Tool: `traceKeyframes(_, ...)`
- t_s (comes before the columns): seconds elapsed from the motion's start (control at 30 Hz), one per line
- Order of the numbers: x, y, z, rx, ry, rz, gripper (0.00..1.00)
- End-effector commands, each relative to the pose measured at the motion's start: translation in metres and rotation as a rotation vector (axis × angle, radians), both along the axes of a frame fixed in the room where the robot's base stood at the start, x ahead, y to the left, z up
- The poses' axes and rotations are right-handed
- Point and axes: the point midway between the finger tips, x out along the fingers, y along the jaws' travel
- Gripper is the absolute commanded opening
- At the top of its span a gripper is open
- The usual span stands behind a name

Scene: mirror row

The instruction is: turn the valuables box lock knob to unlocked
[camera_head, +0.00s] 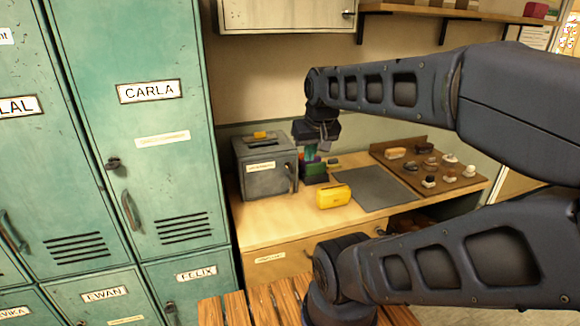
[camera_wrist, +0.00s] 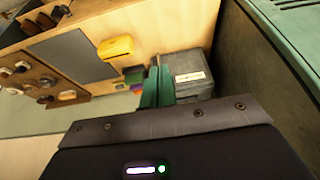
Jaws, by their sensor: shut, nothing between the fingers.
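The grey valuables box (camera_head: 266,180) stands at the left end of the wooden counter, with a pale label on its front. A dark upright handle-like part shows near the right edge of its front; I cannot make out the lock knob or its setting. The box also shows in the wrist view (camera_wrist: 192,88), just right of the fingers. My gripper (camera_head: 311,154) is shut and empty, pointing down just right of the box in the head view. Its green fingers (camera_wrist: 157,85) are together in the wrist view. I cannot tell whether they touch the box.
Small coloured items (camera_head: 316,172) sit right of the box. A yellow pouch (camera_head: 333,196) lies in front of them. A grey mat (camera_head: 365,189) and a brown board (camera_head: 462,183) with several small objects lie further right. Green lockers (camera_head: 150,60) stand at left.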

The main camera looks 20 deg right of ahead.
Motion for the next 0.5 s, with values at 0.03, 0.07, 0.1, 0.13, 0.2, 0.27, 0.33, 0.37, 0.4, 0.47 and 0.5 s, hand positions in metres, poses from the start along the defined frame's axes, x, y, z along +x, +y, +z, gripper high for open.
traceKeyframes(0.03,0.000,0.000,0.000,0.000,0.000,0.000,0.06)
traceKeyframes(0.07,0.000,0.000,0.000,0.000,0.000,0.000,0.12)
traceKeyframes(0.1,0.002,0.000,0.000,0.000,0.000,0.000,0.20)
traceKeyframes(0.13,0.003,0.000,0.000,0.001,0.001,0.000,0.26)
traceKeyframes(0.2,0.010,-0.001,-0.001,0.001,0.002,0.002,0.30)
traceKeyframes(0.27,0.020,-0.002,-0.002,0.003,0.004,0.002,0.30)
traceKeyframes(0.33,0.036,-0.003,-0.003,0.006,0.005,0.003,0.30)
traceKeyframes(0.37,0.043,-0.004,-0.005,0.007,0.008,0.003,0.30)
traceKeyframes(0.4,0.053,-0.005,-0.007,0.008,0.008,0.003,0.30)
traceKeyframes(0.47,0.069,-0.007,-0.009,0.010,0.008,0.004,0.30)
traceKeyframes(0.5,0.079,-0.009,-0.012,0.011,0.010,0.005,0.30)
